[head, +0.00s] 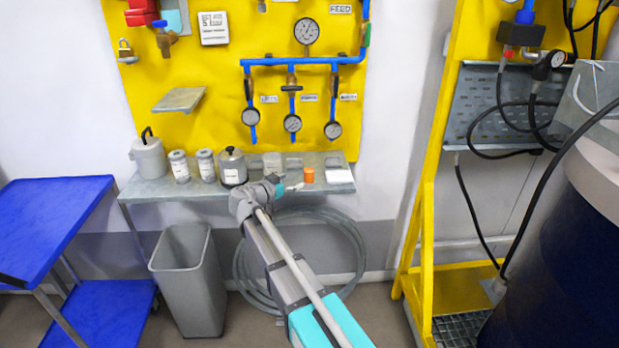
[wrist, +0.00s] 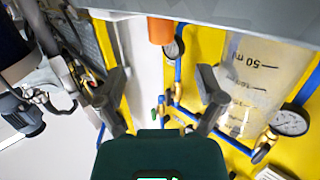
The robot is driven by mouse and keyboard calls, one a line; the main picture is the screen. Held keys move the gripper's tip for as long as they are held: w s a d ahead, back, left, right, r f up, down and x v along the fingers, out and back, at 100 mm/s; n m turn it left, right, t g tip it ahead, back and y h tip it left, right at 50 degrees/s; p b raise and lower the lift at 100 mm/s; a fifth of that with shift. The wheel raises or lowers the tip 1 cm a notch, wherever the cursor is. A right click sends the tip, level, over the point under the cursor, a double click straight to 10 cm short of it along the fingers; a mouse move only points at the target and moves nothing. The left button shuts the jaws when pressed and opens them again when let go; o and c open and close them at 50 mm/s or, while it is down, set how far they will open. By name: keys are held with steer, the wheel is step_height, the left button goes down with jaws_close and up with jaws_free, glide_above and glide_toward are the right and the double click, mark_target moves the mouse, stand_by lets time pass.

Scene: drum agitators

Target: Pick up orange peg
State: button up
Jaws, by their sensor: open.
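The orange peg (head: 309,175) stands on the grey shelf (head: 190,190) under the yellow panel, in the head view. It is a short cylinder. In the wrist view, which looks upside down, the orange peg (wrist: 160,31) shows at the top middle, against the shelf (wrist: 235,14). My gripper (head: 293,187) is at the shelf's front, just left of the peg in the head view. In the wrist view my gripper (wrist: 160,88) has its two dark fingers spread wide, with nothing held between them. The peg lies beyond the fingertips, roughly in line with the gap.
A clear beaker (wrist: 258,75) with volume marks stands right of the peg in the wrist view. A white block (head: 338,176) is right of the peg in the head view. Jars (head: 232,168) stand left on the shelf. A grey bin (head: 188,285) is below.

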mark_target(306, 174)
steer(key=shift+x, duration=1.9)
steer(key=shift+b+x, duration=0.55)
steer(key=shift+x, duration=2.05)
steer(key=shift+r, duration=0.15)
jaws_close()
steer(key=shift+r, duration=0.1)
